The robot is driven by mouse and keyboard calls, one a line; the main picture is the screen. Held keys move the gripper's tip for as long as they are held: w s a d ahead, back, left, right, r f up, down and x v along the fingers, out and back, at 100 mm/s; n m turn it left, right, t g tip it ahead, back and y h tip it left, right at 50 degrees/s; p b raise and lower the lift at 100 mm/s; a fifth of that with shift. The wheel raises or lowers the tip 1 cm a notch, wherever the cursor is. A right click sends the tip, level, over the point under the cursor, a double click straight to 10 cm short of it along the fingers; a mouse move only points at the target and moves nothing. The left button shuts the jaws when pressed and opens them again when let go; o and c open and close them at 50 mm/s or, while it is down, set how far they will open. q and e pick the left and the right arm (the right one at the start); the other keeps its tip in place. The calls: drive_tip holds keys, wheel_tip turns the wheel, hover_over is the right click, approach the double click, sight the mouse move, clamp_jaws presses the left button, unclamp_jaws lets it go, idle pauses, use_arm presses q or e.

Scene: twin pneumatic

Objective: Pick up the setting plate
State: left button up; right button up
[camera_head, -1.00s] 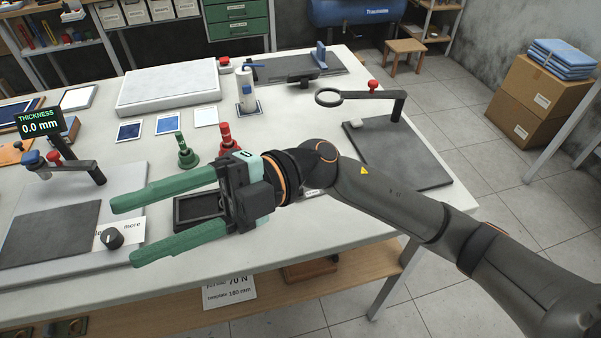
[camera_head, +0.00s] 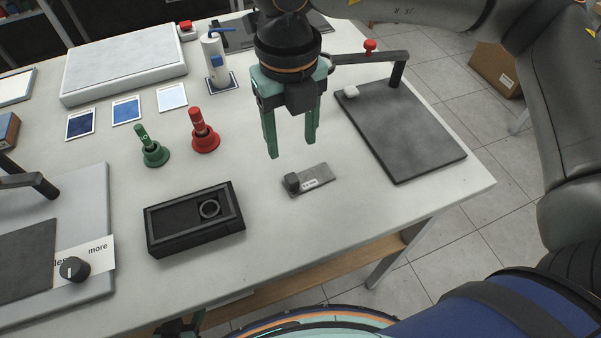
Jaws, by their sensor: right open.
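The setting plate appears to be the small flat grey plate (camera_head: 322,176) with a dark block at its left end and a white label too small to read. It lies on the table near the front edge. My right gripper (camera_head: 291,148) is open and points down, its two green fingers above and slightly behind the plate. The fingers hold nothing and look apart from the plate.
A black tray (camera_head: 170,240) holding a ring stands left of the plate. A green stamp-like piece (camera_head: 154,155) and a red one (camera_head: 205,141) stand behind it. A dark mat (camera_head: 405,135) with a post and arm lies to the right.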

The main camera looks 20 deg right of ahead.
sight(292, 177)
wheel_tip(292, 177, down, 10)
drive_tip(key=shift+s+a+r+p, duration=0.1)
drive_tip(key=shift+s+r+p, duration=0.1)
drive_tip(key=shift+p, duration=0.3)
clamp_jaws()
idle(0.3)
drive_tip(key=shift+w, duration=0.1)
